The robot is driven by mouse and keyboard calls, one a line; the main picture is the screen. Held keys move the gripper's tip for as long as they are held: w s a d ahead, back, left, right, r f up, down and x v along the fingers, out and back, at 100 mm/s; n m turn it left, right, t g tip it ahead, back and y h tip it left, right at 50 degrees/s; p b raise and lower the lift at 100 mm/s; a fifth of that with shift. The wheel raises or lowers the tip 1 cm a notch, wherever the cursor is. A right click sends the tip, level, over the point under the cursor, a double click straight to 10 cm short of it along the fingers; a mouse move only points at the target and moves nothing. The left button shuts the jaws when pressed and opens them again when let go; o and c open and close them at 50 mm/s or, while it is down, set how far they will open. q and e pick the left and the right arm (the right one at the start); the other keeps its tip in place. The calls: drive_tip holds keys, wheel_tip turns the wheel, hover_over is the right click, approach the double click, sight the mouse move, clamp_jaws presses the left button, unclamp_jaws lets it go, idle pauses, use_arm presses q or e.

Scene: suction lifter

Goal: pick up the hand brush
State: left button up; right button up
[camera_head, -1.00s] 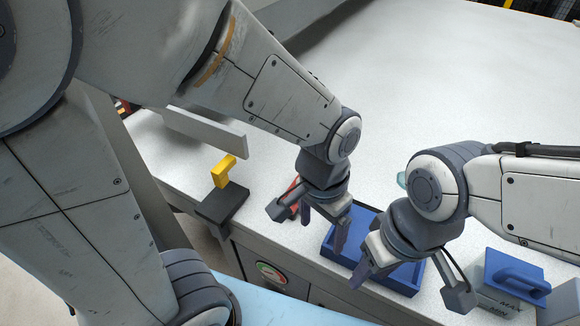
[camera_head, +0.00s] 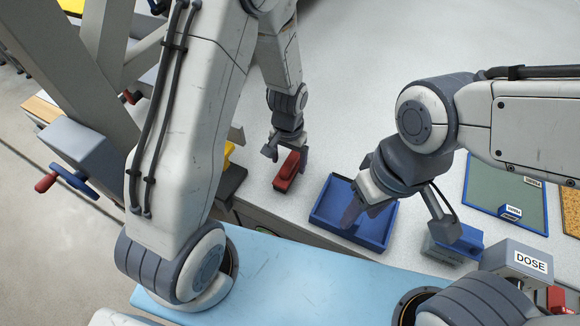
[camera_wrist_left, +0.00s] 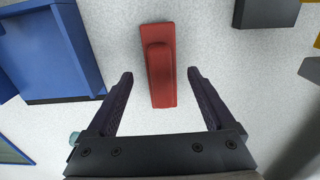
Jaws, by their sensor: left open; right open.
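The hand brush, a red block with a raised red handle, lies on the white worktop (camera_head: 288,170). My left gripper (camera_head: 285,154) is open just over the brush's far end in the head view. In the left wrist view the brush (camera_wrist_left: 160,62) lies lengthwise ahead, with its near end between the open fingers (camera_wrist_left: 160,76). There is a gap on both sides and the gripper is empty. My right gripper (camera_head: 398,222) is open and empty, over the blue tray (camera_head: 325,208).
The blue tray stands close to the right of the brush. A dark block (camera_head: 231,182) with a yellow part (camera_head: 229,150) is to its left. A blue-topped grey block (camera_head: 450,242) and a DOSE box (camera_head: 520,264) are at right. Worktop behind is clear.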

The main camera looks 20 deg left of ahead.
sight(288, 164)
use_arm(q)
wheel_tip(288, 164, down, 4)
drive_tip(key=shift+a+f+p, duration=0.1)
drive_tip(key=shift+f+p, duration=0.05)
drive_tip(key=shift+p, duration=1.05)
drive_tip(key=shift+w+f, duration=0.1)
drive_tip(key=shift+f, duration=0.3)
clamp_jaws()
